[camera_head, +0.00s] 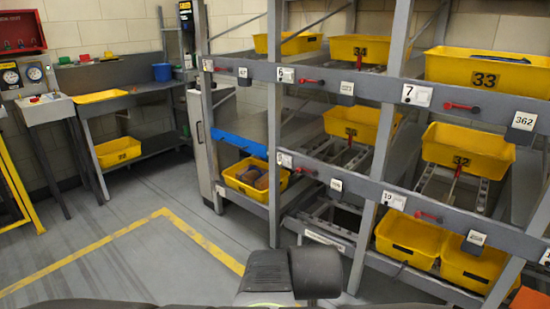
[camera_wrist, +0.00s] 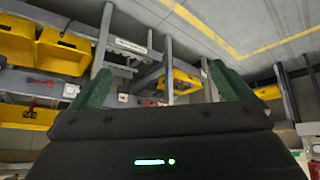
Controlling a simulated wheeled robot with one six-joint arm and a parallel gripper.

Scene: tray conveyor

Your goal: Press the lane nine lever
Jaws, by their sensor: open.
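On the lower grey rail of the rack, a small red lever (camera_head: 306,171) sits just right of a white plate (camera_head: 284,160) whose digit is too small to read surely. The plate to its right along this rail reads 10 (camera_head: 394,200), so this looks like the lane nine lever. In the wrist view a small red mark (camera_wrist: 150,103) on the rail, low between the fingers, may be this lever. My gripper (camera_wrist: 161,68) is open and empty, its two green fingers wide apart and not seen touching anything. In the head view only dark parts of my arm show, in front of the rack.
Another red lever (camera_head: 428,216) is right of plate 10, and a lever (camera_head: 462,107) by plate 7 is on the upper rail. A yellow bin with brown contents (camera_head: 236,183) is low on the left. Grey posts stand between lanes. Open floor (camera_head: 130,240) lies left.

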